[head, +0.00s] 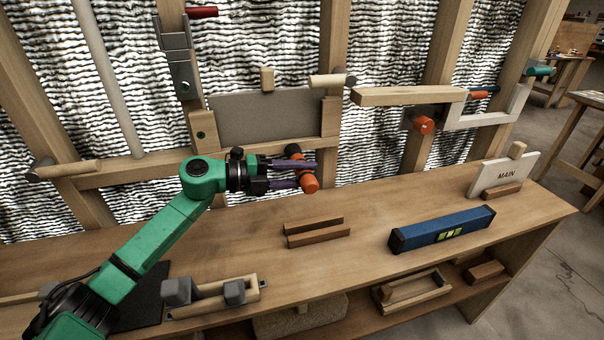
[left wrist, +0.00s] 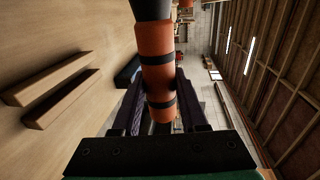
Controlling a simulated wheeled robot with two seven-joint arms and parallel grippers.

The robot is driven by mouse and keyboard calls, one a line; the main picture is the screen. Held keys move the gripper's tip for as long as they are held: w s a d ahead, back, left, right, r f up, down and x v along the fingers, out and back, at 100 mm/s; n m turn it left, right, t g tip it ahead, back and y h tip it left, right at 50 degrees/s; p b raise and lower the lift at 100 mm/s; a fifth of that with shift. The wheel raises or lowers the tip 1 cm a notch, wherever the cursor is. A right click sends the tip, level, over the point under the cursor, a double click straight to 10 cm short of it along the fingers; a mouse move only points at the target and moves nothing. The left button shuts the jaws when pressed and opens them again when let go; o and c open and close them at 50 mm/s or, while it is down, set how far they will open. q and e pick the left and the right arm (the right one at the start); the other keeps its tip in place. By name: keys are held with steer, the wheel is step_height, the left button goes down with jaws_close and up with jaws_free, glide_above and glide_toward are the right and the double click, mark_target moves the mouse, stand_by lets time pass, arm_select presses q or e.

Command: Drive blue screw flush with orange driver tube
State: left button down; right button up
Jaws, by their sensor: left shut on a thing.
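My left gripper (head: 308,174) is shut on the orange driver tube (head: 309,185), in front of the wall and above the bench's back edge. The tube has dark bands and a dark end. In the left wrist view, the tube (left wrist: 155,65) stands between the two dark purple fingers, its dark end at the top of the picture. No blue screw can be made out for certain. My right gripper is not in view.
An orange round knob (head: 423,125) is on the wall at right. A grey panel (head: 262,118) is behind my gripper. A wooden arm (head: 408,96) juts out.

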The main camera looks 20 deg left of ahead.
mark_target(303, 189)
arm_select(q)
steer(key=shift+w+a, duration=0.25)
steer(key=shift+w, duration=0.05)
stand_by(0.4)
steer(key=shift+w+a+r+p, duration=0.1)
steer(key=shift+w+a+p, duration=0.15)
steer(key=shift+w+p, duration=0.1)
stand_by(1.4)
steer(key=shift+s+d, duration=0.3)
steer(key=shift+s, duration=0.05)
steer(key=shift+s+d+p, duration=0.2)
steer(key=shift+s+d, duration=0.35)
steer(key=shift+s, duration=0.3)
steer(key=shift+s+d+p, duration=0.25)
steer(key=shift+s+d, duration=0.25)
steer(key=shift+s, duration=0.35)
steer(key=shift+s+d+p, duration=0.2)
steer(key=shift+s+d, duration=0.35)
steer(key=shift+s, duration=0.3)
